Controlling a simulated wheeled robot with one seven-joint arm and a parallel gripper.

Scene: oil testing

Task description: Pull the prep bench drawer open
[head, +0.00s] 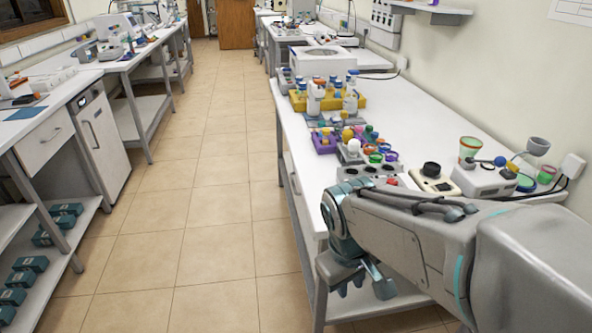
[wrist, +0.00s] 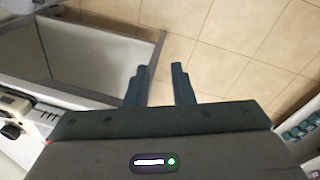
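Another white drawer (head: 42,143) with a dark handle sits shut under the left-hand bench top. The pictures do not label which is the prep bench. Neither drawer handle shows clearly in the wrist view.
Bottles in a yellow rack (head: 335,101), a purple tray (head: 325,144) and small devices (head: 432,181) crowd the right-hand bench top. Teal boxes (head: 30,264) sit on the left lower shelf. A grey framed structure (wrist: 85,55) lies left of my fingers. The tiled aisle (head: 200,190) is clear.

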